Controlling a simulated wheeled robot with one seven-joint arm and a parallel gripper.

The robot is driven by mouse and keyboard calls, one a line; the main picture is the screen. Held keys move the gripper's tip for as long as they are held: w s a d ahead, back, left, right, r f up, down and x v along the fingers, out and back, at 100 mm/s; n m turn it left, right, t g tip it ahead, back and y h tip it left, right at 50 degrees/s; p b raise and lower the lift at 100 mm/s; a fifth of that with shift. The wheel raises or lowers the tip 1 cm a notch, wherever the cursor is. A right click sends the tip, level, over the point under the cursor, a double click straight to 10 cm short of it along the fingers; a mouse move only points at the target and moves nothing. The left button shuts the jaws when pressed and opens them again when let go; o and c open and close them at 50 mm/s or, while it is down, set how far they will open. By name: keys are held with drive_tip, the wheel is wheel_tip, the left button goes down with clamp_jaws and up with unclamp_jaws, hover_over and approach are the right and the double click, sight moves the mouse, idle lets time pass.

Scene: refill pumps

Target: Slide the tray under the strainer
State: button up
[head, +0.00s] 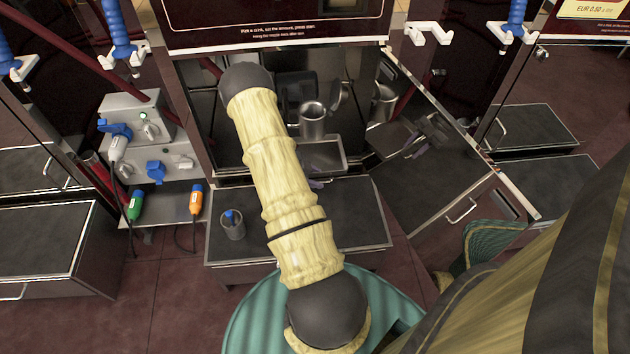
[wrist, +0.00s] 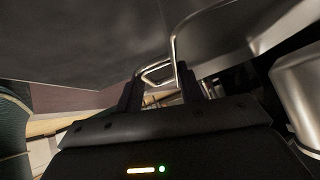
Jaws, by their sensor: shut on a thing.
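The shallow metal tray (head: 324,157) shows at the front of the open cabinet, partly hidden by my arm. A steel cup-shaped vessel, which looks like the strainer (head: 312,122), is just above and behind it in the head view. I cannot tell how far the tray reaches under it. In the wrist view, my gripper (wrist: 160,88) has its two dark fingers on a bent metal handle (wrist: 158,72), apparently the tray's. A curved steel body (wrist: 300,90) stands close on the right there.
An open reflective door (head: 440,180) stands to the right of the cabinet. Grey socket boxes (head: 135,115) and a shelf with green and orange plugs are at left.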

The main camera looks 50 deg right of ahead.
drive_tip(key=shift+w+d, duration=0.5)
drive_tip(key=shift+w, duration=0.05)
drive_tip(key=shift+s+f, duration=0.1)
drive_tip(key=shift+f, duration=0.15)
drive_tip(key=shift+f, duration=0.1)
drive_tip(key=o, duration=1.4)
drive_tip(key=shift+c, duration=0.2)
drive_tip(key=shift+a, duration=0.1)
drive_tip(key=p+v, duration=0.6)
drive_tip(key=v, duration=1.1)
drive_tip(key=shift+a, duration=0.1)
